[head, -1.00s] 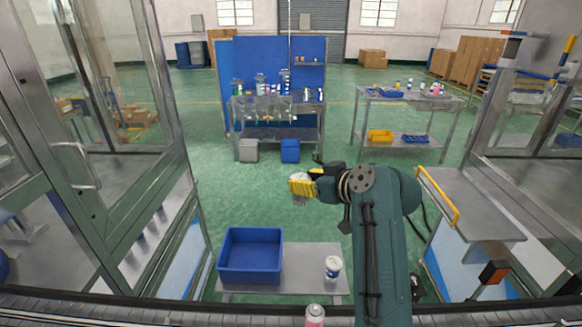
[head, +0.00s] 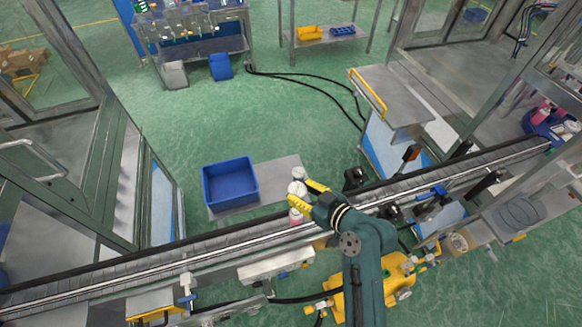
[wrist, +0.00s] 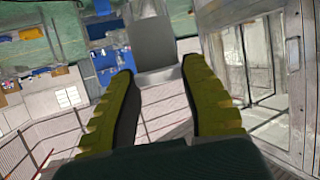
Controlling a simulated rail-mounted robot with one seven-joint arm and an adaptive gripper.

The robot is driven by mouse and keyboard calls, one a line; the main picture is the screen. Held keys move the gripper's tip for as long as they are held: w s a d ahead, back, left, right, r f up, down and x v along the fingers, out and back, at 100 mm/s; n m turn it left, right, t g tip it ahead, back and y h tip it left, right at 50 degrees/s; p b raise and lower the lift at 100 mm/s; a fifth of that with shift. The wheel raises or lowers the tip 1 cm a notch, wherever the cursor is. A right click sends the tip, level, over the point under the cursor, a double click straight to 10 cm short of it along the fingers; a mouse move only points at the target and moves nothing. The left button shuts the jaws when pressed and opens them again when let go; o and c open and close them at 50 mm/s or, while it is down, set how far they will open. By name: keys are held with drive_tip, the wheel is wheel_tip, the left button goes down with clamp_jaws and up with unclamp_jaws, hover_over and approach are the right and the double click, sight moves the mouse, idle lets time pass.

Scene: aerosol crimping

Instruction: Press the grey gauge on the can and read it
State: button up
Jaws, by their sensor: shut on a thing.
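The can (head: 295,217), pink with a pale top, stands upright on the conveyor. My gripper (head: 308,195) has its yellow fingers on either side of the pale grey gauge (head: 296,188), directly above the can in the head view. In the wrist view, the grey gauge (wrist: 152,42) shows as a plain block between the fingertips. Its lower end and the can's top are partly hidden by a finger, so I cannot tell whether they touch. No readout is legible.
The conveyor (head: 120,265) runs across the foreground. Behind it is a small metal table (head: 277,172) with a blue bin (head: 230,182) and a white tub (head: 299,173) close to my fingers. Green floor beyond is mostly clear, with black cables.

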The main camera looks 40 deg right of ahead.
drive_tip(key=shift+w+f+b, duration=0.1)
drive_tip(key=shift+f+b, duration=1.25)
drive_tip(key=shift+f, duration=0.55)
drive_tip(key=shift+f+b, duration=0.55)
drive_tip(key=shift+f+b, duration=1.05)
drive_tip(key=shift+b, duration=0.2)
idle(0.5)
drive_tip(key=shift+r+p, duration=2.5)
drive_tip(key=shift+r, duration=1.05)
